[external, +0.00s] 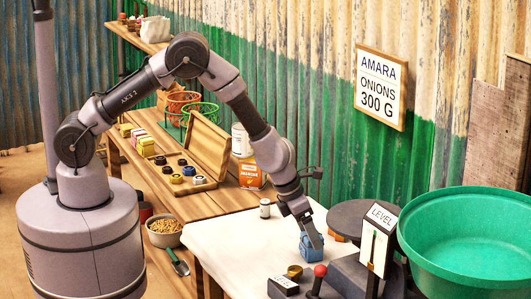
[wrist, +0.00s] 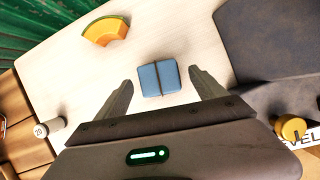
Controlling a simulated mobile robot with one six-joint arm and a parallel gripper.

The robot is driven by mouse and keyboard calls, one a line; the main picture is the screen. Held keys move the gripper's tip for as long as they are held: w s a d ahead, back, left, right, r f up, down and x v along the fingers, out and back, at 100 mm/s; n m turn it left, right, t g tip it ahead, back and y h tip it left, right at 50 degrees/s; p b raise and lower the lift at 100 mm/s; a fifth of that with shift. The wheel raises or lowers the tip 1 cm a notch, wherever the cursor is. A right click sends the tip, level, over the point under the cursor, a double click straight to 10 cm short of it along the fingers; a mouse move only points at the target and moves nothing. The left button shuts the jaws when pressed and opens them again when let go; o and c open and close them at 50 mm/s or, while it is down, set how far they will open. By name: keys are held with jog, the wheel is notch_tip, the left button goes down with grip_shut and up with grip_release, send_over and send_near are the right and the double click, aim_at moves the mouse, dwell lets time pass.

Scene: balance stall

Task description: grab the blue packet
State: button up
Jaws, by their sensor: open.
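The blue packet (wrist: 148,80) lies on the pale table top in the wrist view, with a dark seam across its middle. My gripper (wrist: 160,84) is open, with one finger on each side of the packet and bare table showing between them and it. In the external view my gripper (external: 309,229) points down over the table, and the blue packet (external: 311,256) shows just under it, partly hidden by the fingers. I cannot tell the exact height left between them.
An orange and green wedge (wrist: 106,32) lies beyond the packet. A dark scale (wrist: 265,40) is close on the right, with a brass weight (wrist: 291,128). A green basin (external: 470,240) stands at the far right.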

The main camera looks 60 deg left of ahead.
jog(key=b+x, duration=0.2)
jog(key=x, duration=0.3)
jog(key=shift+w, duration=0.1)
jog(key=shift+r, duration=0.1)
jog(key=shift+c, duration=0.4)
jog(key=c, duration=1.6)
